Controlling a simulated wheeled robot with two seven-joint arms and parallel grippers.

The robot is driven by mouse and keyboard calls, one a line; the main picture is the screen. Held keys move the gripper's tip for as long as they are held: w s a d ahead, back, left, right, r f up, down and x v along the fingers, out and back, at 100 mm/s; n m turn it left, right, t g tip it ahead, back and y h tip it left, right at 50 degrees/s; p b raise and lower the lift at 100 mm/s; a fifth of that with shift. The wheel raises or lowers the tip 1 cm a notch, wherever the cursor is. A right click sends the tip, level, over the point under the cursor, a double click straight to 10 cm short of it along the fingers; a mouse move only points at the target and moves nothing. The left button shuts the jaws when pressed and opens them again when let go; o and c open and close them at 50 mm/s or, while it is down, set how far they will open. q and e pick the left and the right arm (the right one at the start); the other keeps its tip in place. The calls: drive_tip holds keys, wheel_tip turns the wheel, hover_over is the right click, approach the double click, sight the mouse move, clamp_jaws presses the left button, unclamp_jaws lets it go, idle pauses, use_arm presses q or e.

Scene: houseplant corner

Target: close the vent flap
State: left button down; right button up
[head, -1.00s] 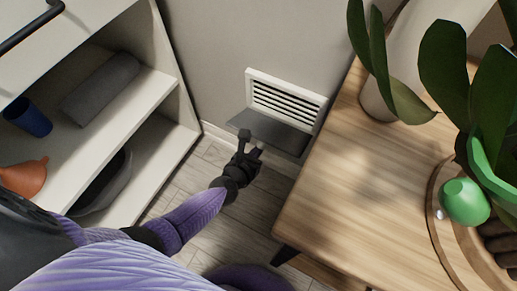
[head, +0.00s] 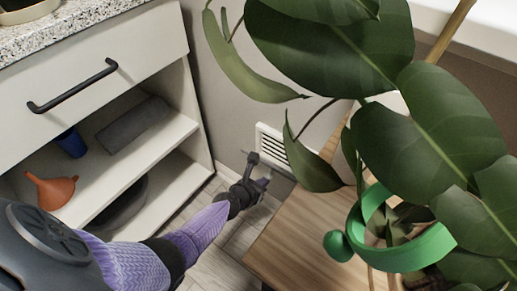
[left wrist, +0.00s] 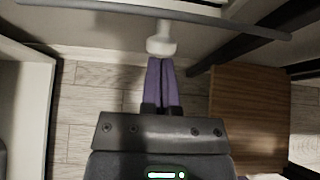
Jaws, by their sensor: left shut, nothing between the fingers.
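The white slatted wall vent (head: 270,140) is low on the wall, partly hidden by plant leaves in the head view. In the left wrist view a long grey edge, which looks like the flap (left wrist: 90,8), crosses the top. A pale rounded knob (left wrist: 160,40) sits below that edge. My left gripper (head: 264,182) is shut and empty, close in front of the vent. Its purple fingertips (left wrist: 161,60) point at the knob; I cannot tell whether they touch.
A wooden table (head: 290,235) with a large leafy plant (head: 430,120) and green ring (head: 410,255) is right. Floor shows between.

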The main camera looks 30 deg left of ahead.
use_arm(q)
drive_tip(key=w+r, duration=0.2)
drive_tip(key=w+r+p, duration=0.1)
drive_tip(key=w+r, duration=0.1)
drive_tip(key=shift+w+d+r+p, duration=0.1)
drive_tip(key=shift+w+r+p, duration=0.05)
drive_tip(key=shift+w+p, duration=0.2)
drive_tip(key=shift+w+r, duration=0.3)
drive_tip(key=shift+w, duration=0.5)
drive_tip(key=shift+w+r, duration=0.35)
drive_tip(key=shift+r, duration=0.05)
use_arm(e)
drive_tip(key=shift+v, duration=0.85)
drive_tip(key=shift+w, duration=0.15)
use_arm(q)
drive_tip(key=shift+d, duration=0.1)
use_arm(e)
drive_tip(key=shift+r, duration=0.1)
